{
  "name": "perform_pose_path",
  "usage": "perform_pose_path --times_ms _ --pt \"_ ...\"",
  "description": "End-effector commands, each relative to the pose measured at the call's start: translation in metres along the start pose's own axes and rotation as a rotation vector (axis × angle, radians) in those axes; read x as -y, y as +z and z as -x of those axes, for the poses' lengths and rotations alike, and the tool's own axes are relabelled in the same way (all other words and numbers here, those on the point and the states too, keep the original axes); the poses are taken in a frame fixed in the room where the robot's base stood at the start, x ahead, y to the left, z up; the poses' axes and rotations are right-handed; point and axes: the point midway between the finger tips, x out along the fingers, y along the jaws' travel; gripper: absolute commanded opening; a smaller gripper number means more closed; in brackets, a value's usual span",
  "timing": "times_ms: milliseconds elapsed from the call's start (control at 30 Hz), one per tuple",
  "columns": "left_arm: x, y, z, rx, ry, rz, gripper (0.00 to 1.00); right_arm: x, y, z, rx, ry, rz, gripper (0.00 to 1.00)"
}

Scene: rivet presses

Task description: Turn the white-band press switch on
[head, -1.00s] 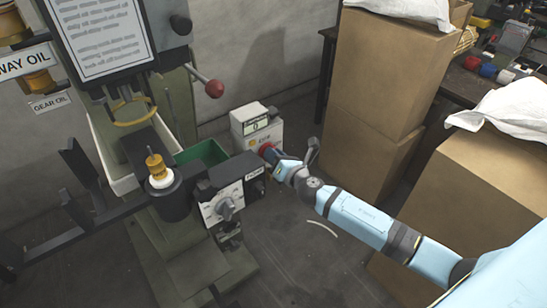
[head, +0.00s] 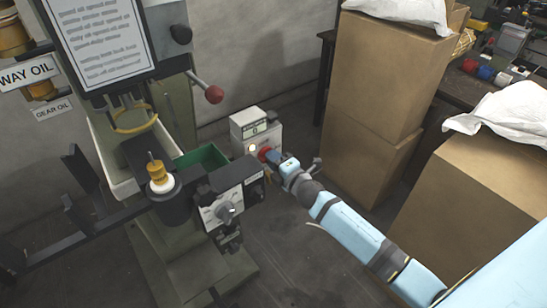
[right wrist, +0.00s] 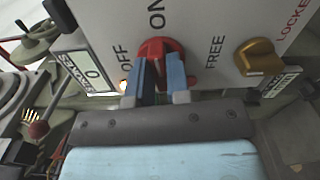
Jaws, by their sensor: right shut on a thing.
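The red rotary switch (right wrist: 160,48) is on the white face of a control box (head: 270,136). In the right wrist view, ON is printed above it and OFF to its left. My right gripper (right wrist: 161,72) is shut on the red switch, a finger on each side. In the head view my right gripper (head: 275,158) reaches the red switch (head: 264,153) from the right. The fingers cover part of the switch, so its exact pointing is unclear. A white band (head: 162,185) shows under the yellow fitting on the press at left. My left gripper is not in view.
A brass-coloured knob (right wrist: 259,57) sits right of the switch, between FREE and LOCKED. A strokes counter (right wrist: 92,73) reads 0. A black-and-white dial box (head: 222,208) and red-ball lever (head: 213,93) stand at left. Cardboard boxes (head: 378,75) stand behind and right of my arm.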

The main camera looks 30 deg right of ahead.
Motion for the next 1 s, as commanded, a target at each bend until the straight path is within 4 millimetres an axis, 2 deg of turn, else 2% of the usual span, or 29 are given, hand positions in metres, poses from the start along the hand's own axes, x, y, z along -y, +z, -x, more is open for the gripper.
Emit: perform_pose_path --times_ms 300,800,833,900,933,1000 --pt "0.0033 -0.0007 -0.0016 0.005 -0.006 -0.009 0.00 -0.0006 0.0006 -0.0003 0.000 0.001 -0.104 0.00" --pt "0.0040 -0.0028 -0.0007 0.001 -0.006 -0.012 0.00 -0.0002 0.0005 -0.0004 0.001 0.001 -0.120 0.00" --pt "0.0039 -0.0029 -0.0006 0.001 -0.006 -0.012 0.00 -0.0002 0.0005 -0.0004 0.001 0.001 -0.120 0.22" --pt "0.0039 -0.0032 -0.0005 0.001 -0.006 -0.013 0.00 -0.0001 0.0004 -0.0004 0.000 0.001 -0.120 0.38" --pt "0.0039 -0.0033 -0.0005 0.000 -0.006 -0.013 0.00 -0.0001 0.0004 -0.0004 0.000 0.001 -0.120 0.43" --pt "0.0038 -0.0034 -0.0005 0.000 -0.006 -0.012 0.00 0.0001 0.0003 -0.0003 0.000 0.001 -0.119 0.43"
